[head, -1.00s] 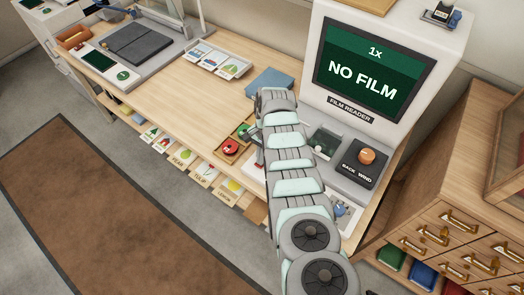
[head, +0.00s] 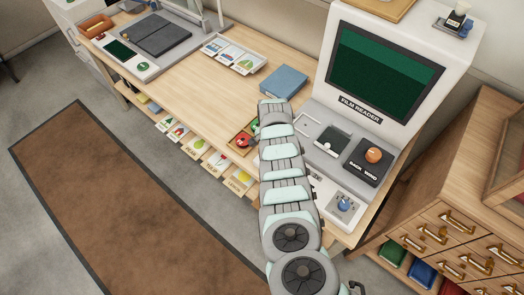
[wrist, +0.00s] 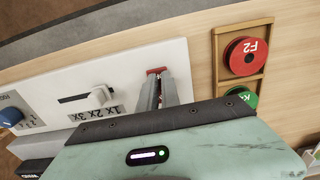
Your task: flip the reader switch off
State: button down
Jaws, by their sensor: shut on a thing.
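The film reader (head: 419,46) stands on the desk at the right in the head view. Its screen (head: 385,68) is dark green with no text. In the wrist view its white control panel (wrist: 40,85) holds a small red switch (wrist: 156,71). My gripper (wrist: 165,82) is over the panel, its fingers close together and shut at the red switch, which shows just past the fingertips. The fingers hide most of the switch. In the head view my arm hides the gripper and the switch.
A slider (wrist: 88,97) marked 1x 2x 3x and a blue knob (wrist: 10,117) are on the panel. A wooden tray (wrist: 264,70) with red and green reels is close to my gripper. An orange knob (head: 373,155) sits on the reader base.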

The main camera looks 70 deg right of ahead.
jog(key=shift+s+a+f, duration=0.15)
jog(key=shift+a+f, duration=0.1)
jog(key=shift+f, duration=0.5)
jog(key=shift+s+d+f+b, duration=0.15)
jog(key=shift+d+f+b, duration=0.1)
jog(key=shift+b, duration=0.85)
jog(key=shift+s+f, duration=0.1)
jog(key=shift+s, duration=0.05)
notch_tip(320, 180, up, 6)
jog(key=p, duration=0.5)
jog(key=shift+f, duration=0.2)
notch_tip(320, 180, up, 10)
jog(key=w+a, duration=0.1)
jog(key=a, duration=0.1)
jog(key=shift+w+a+r+p, duration=0.15)
jog(key=shift+w+r+p, duration=0.05)
jog(key=shift+w+p, duration=0.2)
